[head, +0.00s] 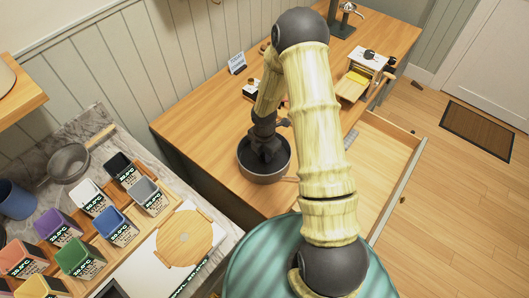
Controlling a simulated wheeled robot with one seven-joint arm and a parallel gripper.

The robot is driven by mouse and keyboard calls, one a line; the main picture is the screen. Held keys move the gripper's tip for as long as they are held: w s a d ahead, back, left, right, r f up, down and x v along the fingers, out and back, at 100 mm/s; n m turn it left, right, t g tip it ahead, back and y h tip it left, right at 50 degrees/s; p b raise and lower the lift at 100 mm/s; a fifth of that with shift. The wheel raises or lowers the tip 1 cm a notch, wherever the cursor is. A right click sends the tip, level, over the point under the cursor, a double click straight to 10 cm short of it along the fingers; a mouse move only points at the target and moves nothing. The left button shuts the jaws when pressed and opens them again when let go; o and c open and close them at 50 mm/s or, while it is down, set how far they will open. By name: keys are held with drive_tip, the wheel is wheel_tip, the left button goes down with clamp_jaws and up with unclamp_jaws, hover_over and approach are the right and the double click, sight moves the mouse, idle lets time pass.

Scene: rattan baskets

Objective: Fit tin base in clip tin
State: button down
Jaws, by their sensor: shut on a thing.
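The gripper is shut on what appears to be the tin base, down inside the tin. The base is dark against the dark interior and mostly hidden by the fingers, so I cannot tell whether it lies flat or touches the wall.
An open wooden drawer (385,160) juts out right of the counter. A small card (237,63) and a wooden-and-white item (362,75) stand further back. At left, the marble counter holds a sieve (69,163), several coloured labelled containers and a round wooden board (184,238).

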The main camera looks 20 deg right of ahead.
drive_tip(key=shift+f+b, duration=0.5)
drive_tip(key=shift+f, duration=0.25)
drive_tip(key=c, duration=1.1)
unclamp_jaws()
wheel_tip(320, 180, up, 17)
drive_tip(key=shift+r, duration=0.2)
drive_tip(key=s+r+m+t, duration=0.1)
drive_tip(key=s+m, duration=0.3)
drive_tip(key=m, duration=0.4)
drive_tip(key=s+r+m, duration=0.4)
drive_tip(key=s+m, duration=0.1)
drive_tip(key=m, duration=0.3)
drive_tip(key=s+r+m+t, duration=0.1)
drive_tip(key=s+r+m, duration=0.2)
drive_tip(key=s+m, duration=0.2)
drive_tip(key=shift+s+r+m+t, duration=0.1)
drive_tip(key=shift+m+t, duration=0.05)
drive_tip(key=shift+m, duration=0.6)
drive_tip(key=shift+s+r+m+t, duration=0.1)
drive_tip(key=shift+m+t, duration=0.05)
drive_tip(key=shift+m, duration=0.6)
